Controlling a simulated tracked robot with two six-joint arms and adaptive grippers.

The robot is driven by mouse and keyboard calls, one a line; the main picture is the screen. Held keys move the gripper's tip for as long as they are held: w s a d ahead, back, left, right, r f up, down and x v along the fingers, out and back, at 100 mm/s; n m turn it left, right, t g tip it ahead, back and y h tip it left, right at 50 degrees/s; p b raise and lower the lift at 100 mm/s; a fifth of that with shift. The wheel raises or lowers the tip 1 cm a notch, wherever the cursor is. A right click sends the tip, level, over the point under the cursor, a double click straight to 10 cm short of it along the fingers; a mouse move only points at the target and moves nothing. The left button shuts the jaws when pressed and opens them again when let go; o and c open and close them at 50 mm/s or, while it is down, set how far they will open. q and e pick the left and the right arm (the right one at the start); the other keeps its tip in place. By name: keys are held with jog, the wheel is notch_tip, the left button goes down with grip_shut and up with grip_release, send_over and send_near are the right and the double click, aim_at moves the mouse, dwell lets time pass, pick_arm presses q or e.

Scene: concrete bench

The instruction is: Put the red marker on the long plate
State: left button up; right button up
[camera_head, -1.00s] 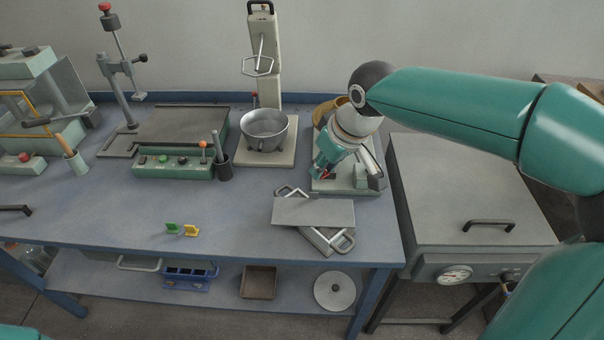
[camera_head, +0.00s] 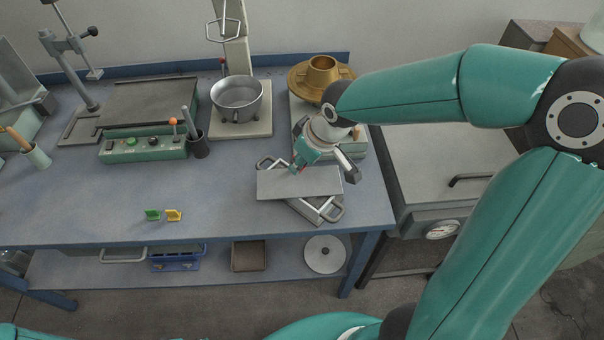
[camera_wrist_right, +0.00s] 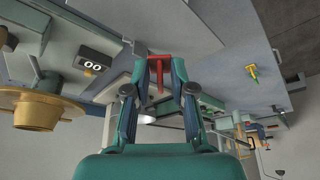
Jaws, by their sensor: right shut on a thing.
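The red marker (camera_wrist_right: 158,66) is a small T-shaped piece held between the fingertips of my right gripper (camera_wrist_right: 160,74) in the right wrist view. In the head view my right gripper (camera_head: 298,164) is at the back edge of the long plate, and only a speck of red shows at its tips. The long plate (camera_head: 315,182) is a flat grey bar lying across a metal piece with handles at the bench's right front. I cannot tell whether the marker touches the plate. My left gripper is out of view.
A green marker (camera_head: 152,214) and a yellow marker (camera_head: 174,215) stand on the bench left of the plate. A metal pot (camera_head: 238,96) and a brass-coloured flanged part (camera_head: 322,72) stand behind. The bench's left front is clear.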

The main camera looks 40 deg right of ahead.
aim_at(297, 180)
jog(key=shift+f, duration=2.6)
jog(key=shift+f+b, duration=0.1)
jog(key=shift+b, duration=0.3)
jog(key=o, duration=0.7)
jog(key=shift+o, duration=0.2)
jog(key=shift+r, duration=0.25)
jog(key=p+v, duration=0.1)
jog(key=v, duration=1.1)
